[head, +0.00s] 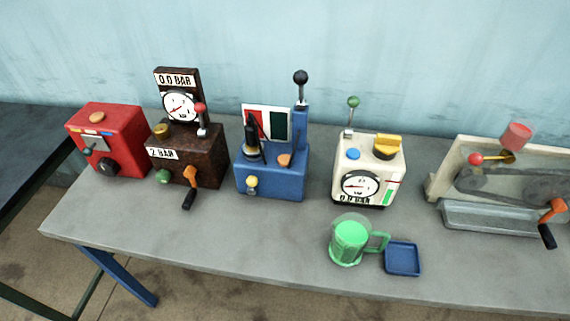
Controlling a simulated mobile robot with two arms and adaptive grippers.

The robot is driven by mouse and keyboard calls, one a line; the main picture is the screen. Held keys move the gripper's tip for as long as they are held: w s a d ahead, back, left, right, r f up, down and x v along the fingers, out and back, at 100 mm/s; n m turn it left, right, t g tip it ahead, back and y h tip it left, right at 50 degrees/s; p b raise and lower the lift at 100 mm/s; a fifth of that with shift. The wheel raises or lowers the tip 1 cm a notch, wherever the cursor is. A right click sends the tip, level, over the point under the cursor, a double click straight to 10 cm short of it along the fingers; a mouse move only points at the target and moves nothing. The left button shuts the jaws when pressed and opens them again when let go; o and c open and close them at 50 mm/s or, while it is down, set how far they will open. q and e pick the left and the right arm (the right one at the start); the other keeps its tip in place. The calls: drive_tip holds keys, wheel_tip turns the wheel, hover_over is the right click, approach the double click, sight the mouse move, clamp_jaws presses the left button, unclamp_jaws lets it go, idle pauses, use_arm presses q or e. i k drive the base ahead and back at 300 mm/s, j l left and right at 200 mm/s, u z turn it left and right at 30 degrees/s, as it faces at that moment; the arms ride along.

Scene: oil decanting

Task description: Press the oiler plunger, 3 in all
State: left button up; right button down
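Neither of my grippers is in the head view. I cannot tell for sure which station is the oiler. A blue box (271,182) at mid-table carries a black plunger-like part (252,136), a tall post with a black ball knob (300,78), a copper-coloured button and a cream knob on its front. A cream box (366,167) to its right has a green ball-topped lever (352,102), a blue button, a yellow cap (389,143) and a gauge reading 0.0 BAR. A clear jug with green contents (350,241) stands near the front edge.
A blue tray (402,259) lies beside the jug. A red box (108,140) and a dark brown gauge box (187,152) with a crank stand at left. At right is a belt unit (509,187) with a crank and red knob. The grey table's front left is clear.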

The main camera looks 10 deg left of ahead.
sight(283, 159)
drive_tip(key=i+j, duration=0.1)
drive_tip(key=j, duration=1.2)
drive_tip(key=j+z, duration=0.15)
drive_tip(key=j, duration=1.2)
drive_tip(key=i, duration=0.05)
